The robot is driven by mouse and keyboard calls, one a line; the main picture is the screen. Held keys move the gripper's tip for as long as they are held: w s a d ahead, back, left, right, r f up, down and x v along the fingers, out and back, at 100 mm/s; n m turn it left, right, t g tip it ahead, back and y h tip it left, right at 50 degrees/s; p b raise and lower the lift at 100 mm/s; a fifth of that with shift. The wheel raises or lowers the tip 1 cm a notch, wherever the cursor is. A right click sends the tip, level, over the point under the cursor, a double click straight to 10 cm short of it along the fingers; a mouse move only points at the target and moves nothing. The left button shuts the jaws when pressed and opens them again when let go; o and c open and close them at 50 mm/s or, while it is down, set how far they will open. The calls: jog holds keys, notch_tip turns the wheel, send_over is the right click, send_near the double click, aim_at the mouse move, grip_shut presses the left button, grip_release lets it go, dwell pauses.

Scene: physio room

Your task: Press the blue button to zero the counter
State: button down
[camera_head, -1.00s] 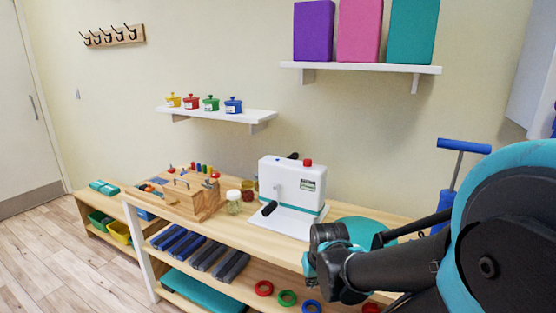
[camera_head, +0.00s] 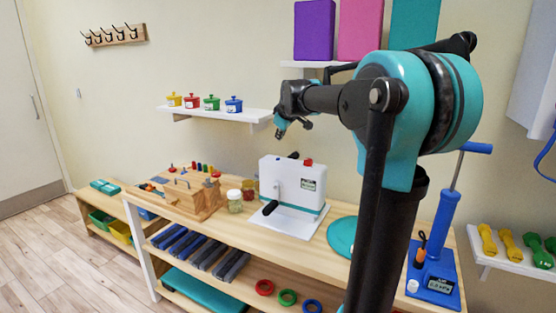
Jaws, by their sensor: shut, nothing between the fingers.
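A white machine (camera_head: 290,184) with a crank handle (camera_head: 270,207) on its front stands on a white base on the wooden bench. It has a small dark display (camera_head: 309,184) on its front face and a red button (camera_head: 308,162) on top. I cannot make out a blue button on it. My gripper (camera_head: 280,132) is shut and empty. In the picture it is above the machine's top left, pointing down and apart from it, just right of the wall shelf's end.
A glass jar (camera_head: 235,201) and a wooden box (camera_head: 185,196) stand left of the machine. A teal disc (camera_head: 341,236) lies to its right. A blue pump (camera_head: 437,240) with a display stands further right. A wall shelf (camera_head: 215,114) holds small coloured pots.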

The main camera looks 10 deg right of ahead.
aim_at(278, 159)
jog(key=w+r, duration=0.2)
jog(key=shift+a+r+n, duration=0.2)
jog(key=shift+r+n, duration=0.1)
jog(key=shift+n, duration=0.1)
jog(key=shift+f, duration=0.15)
jog(key=shift+f, duration=4.3)
jog(key=shift+f, duration=0.15)
jog(key=shift+f, duration=0.25)
jog(key=shift+f, duration=0.5)
jog(key=shift+r, duration=0.9)
